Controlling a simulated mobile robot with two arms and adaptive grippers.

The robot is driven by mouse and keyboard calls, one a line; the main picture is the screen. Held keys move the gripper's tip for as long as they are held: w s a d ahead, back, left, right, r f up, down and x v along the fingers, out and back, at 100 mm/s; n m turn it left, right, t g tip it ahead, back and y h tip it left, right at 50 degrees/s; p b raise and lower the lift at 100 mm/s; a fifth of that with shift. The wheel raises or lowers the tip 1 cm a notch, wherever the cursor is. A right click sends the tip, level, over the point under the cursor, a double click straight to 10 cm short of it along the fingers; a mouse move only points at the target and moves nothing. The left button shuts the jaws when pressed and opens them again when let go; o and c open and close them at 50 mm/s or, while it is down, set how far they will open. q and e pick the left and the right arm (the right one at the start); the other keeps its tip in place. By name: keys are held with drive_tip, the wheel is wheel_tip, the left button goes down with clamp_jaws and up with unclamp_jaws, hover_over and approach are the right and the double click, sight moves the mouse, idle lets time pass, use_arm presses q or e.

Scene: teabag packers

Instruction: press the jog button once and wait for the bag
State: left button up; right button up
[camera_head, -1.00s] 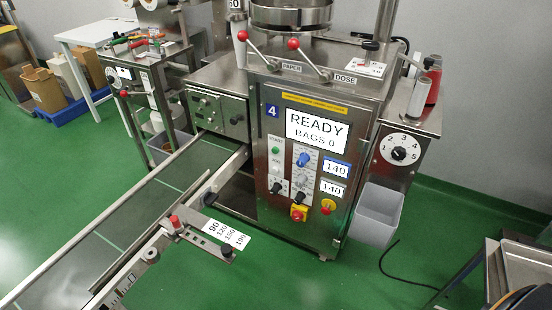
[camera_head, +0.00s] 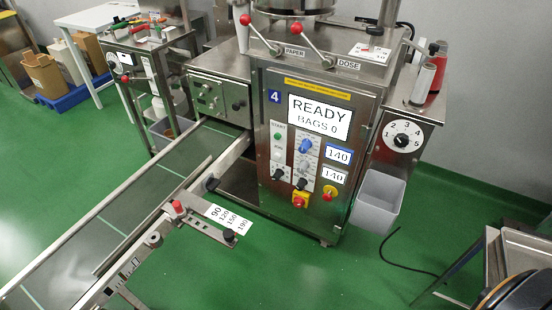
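The packing machine (camera_head: 262,85) stands in the middle, marked 4. Its display (camera_head: 319,117) reads READY, BAGS 0. On the front panel a green START button (camera_head: 278,136) sits above a pale jog button (camera_head: 277,153), whose lettering is too small to read surely. Blue and black knobs, a red stop button on a yellow base (camera_head: 300,201) and two small displays reading 140 are beside and below. The conveyor belt (camera_head: 130,205) runs from the machine to the lower left, with no bag seen on it. Neither of my grippers is in view.
A stop bar with a red knob (camera_head: 178,207) and a number plate (camera_head: 228,219) juts out from the belt's near side. A grey bin (camera_head: 378,202) hangs at the machine's right. A black cable (camera_head: 405,262) lies on the floor. Green floor is free before the machine.

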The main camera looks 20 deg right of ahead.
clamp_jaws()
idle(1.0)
